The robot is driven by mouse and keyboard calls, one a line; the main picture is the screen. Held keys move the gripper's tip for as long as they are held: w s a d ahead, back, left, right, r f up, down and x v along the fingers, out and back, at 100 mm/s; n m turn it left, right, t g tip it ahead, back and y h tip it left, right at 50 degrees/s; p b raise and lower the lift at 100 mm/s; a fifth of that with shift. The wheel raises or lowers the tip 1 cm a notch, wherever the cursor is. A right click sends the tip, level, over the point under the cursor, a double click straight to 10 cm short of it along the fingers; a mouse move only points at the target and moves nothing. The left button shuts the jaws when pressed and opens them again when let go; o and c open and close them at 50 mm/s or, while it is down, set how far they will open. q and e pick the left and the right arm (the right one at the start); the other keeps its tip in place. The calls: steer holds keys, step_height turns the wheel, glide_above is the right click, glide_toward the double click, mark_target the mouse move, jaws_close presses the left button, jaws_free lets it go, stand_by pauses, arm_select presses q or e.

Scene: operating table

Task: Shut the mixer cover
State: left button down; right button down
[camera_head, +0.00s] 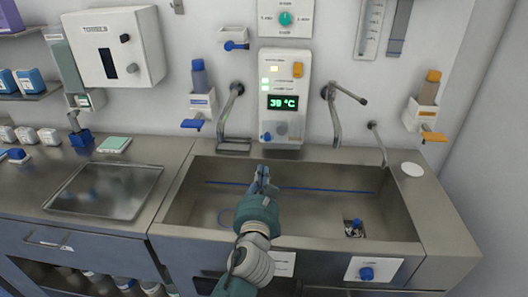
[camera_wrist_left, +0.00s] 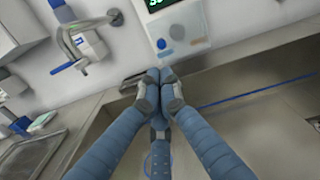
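A grey metal piece (camera_head: 234,144) sits at the sink's back edge, left of the unit's lower end. My left gripper (camera_head: 262,172) is over the sink, in front of and below the unit. In the wrist view its fingertips (camera_wrist_left: 160,82) meet, with nothing visible between them. My right gripper is in neither view.
The steel sink (camera_head: 310,218) has a blue line inside and a blue-topped item (camera_head: 355,228) at its right. Metal spouts (camera_head: 335,115) and dispensers (camera_head: 200,105) stick out from the wall. A metal tray (camera_head: 105,190) lies on the left counter. A white disc (camera_head: 412,169) lies at right.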

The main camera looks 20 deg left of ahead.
arm_select(q)
steer(key=m+y, duration=0.1)
steer(key=p, duration=0.1)
glide_toward(265, 144)
steer(key=w+a+r, duration=0.1)
steer(key=w+r, duration=0.3)
steer(key=shift+a, duration=0.25)
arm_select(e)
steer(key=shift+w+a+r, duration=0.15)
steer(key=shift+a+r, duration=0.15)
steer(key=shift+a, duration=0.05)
